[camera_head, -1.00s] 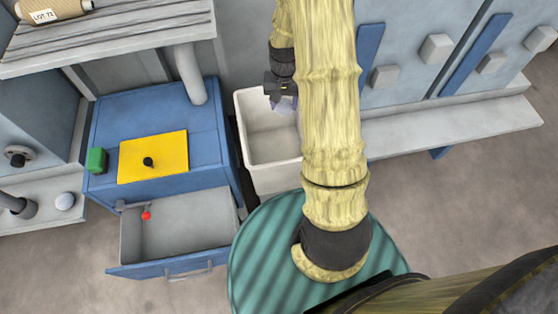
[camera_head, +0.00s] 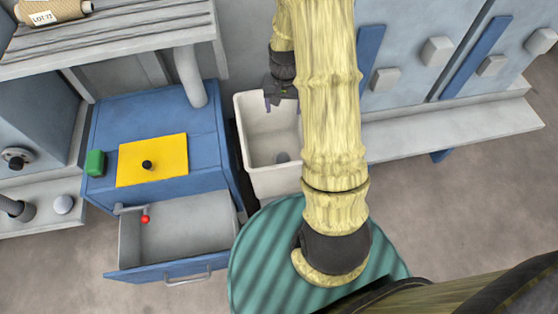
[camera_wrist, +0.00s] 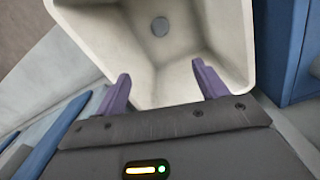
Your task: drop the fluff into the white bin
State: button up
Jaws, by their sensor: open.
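The white bin (camera_head: 248,140) stands right of the blue cabinet, partly hidden by my arm. The fluff is a small grey round lump (camera_head: 282,157) low inside the bin. It also shows in the wrist view (camera_wrist: 160,26), apart from my fingers; whether it rests on the bottom is hard to tell. My gripper (camera_head: 281,100) is above the back part of the bin. In the wrist view its two purple fingers (camera_wrist: 160,80) are spread apart with nothing between them, pointing into the bin opening.
The blue cabinet (camera_head: 160,110) carries a yellow panel (camera_head: 135,172) with a black knob and a green block (camera_head: 95,163). Its open drawer (camera_head: 185,225) has a red ball-ended part inside. A teal striped round surface (camera_head: 265,260) lies in front of the bin.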

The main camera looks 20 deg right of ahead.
notch_tip(320, 180, up, 17)
jog(key=p, duration=0.3)
jog(key=shift+p, duration=0.3)
jog(key=shift+f, duration=0.1)
dwell(0.5)
jog(key=s+a+n+t, duration=0.3)
jog(key=s+a+n, duration=0.2)
jog(key=s+a, duration=0.65)
jog(key=w+d+p+v, duration=0.1)
jog(key=p+v, duration=0.9)
jog(key=w+r+p+v, duration=0.1)
jog(key=w+p+v, duration=0.1)
jog(key=p+v, duration=0.8)
jog(key=shift+w+d+p, duration=0.2)
jog(key=shift+d+p, duration=0.2)
jog(key=shift+p, duration=0.3)
jog(key=shift+r, duration=0.1)
